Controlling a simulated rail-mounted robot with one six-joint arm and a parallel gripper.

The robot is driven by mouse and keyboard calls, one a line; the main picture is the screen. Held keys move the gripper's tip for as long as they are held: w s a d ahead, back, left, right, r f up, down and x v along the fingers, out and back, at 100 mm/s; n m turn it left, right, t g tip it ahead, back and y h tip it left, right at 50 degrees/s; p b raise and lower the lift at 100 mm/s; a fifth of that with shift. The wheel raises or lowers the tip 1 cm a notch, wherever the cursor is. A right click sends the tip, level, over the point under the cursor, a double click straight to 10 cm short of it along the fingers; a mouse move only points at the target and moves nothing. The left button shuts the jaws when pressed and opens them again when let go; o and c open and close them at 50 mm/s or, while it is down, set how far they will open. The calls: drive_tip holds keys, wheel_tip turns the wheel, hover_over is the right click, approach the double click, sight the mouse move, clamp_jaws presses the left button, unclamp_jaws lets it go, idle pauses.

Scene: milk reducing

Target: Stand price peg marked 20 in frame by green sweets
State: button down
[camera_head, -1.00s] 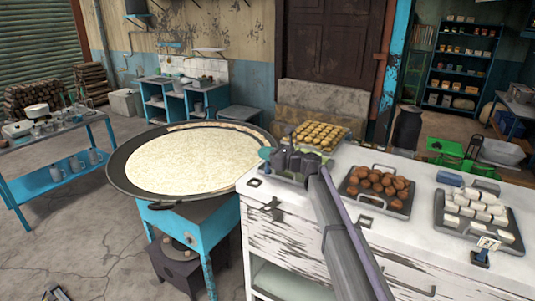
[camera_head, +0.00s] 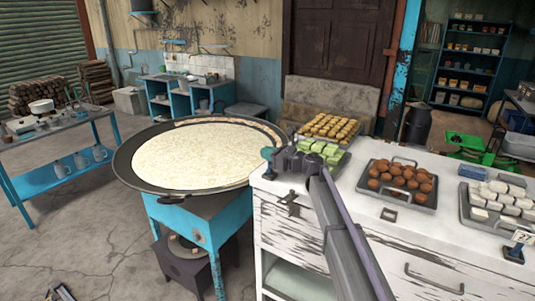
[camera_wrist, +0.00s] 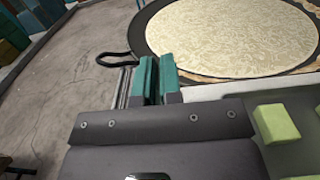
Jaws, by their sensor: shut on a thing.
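My gripper (camera_head: 272,157) is at the counter's left end, beside the tray of green sweets (camera_head: 318,148). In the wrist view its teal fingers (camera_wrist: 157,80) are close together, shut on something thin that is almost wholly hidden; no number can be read. Part of the green sweets shows at the right of the wrist view (camera_wrist: 277,122). A small dark frame (camera_head: 290,202) on the counter in front of the green sweets looks empty. Another dark frame (camera_head: 389,214) is in front of the brown sweets (camera_head: 400,178).
A price peg (camera_head: 518,245) stands before the white sweets (camera_head: 502,196). A wide pan of milk (camera_head: 195,155) is left of the counter, close to my gripper. Yellow sweets (camera_head: 330,126) are behind the green ones. The white counter (camera_head: 345,208) has bare room in front.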

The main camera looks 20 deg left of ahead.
drive_tip(key=shift+f+b, duration=0.45)
drive_tip(key=shift+f, duration=0.35)
drive_tip(key=shift+f, duration=0.1)
drive_tip(key=c, duration=1.2)
unclamp_jaws()
